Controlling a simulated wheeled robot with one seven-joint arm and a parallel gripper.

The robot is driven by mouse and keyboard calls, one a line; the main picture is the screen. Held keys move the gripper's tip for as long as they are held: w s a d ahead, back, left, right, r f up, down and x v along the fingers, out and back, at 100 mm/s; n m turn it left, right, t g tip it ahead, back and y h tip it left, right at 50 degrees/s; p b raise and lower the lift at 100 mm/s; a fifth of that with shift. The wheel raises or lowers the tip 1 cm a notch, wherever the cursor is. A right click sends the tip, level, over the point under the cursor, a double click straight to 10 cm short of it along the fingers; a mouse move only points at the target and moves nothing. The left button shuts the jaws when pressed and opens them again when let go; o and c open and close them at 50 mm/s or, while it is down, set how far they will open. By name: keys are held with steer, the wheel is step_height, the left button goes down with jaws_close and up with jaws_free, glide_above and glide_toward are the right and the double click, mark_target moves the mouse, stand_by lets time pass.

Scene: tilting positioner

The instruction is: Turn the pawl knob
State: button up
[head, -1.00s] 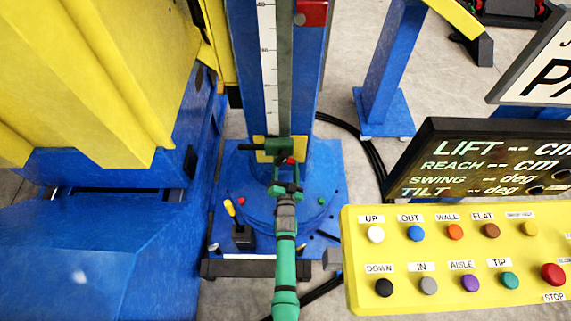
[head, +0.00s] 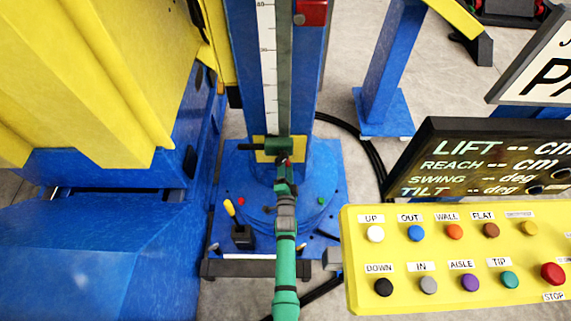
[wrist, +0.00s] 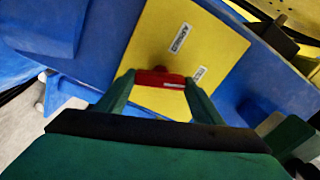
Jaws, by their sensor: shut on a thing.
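The red pawl knob (wrist: 160,79) sits on a yellow plate (wrist: 160,28) with two small white labels, too blurred to read surely. In the wrist view the knob, with a pale line on its face, lies between the fingertips of my gripper (wrist: 158,84). My gripper is shut on it. In the head view my gripper (head: 284,162) reaches up to the yellow plate (head: 262,142) at the foot of the blue mast, and it mostly hides the knob.
A blue mast (head: 240,75) with a white scale stands on a blue base. A yellow-handled lever (head: 230,208) is left of my arm. A yellow button panel (head: 450,300) and a dark display (head: 425,160) are close on the right. A large yellow-and-blue body fills the left.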

stand_by(0.4)
steer(key=o, duration=1)
steer(key=shift+o, duration=0.2)
steer(key=shift+s, duration=0.15)
steer(key=s, duration=1)
steer(key=shift+s, duration=0.3)
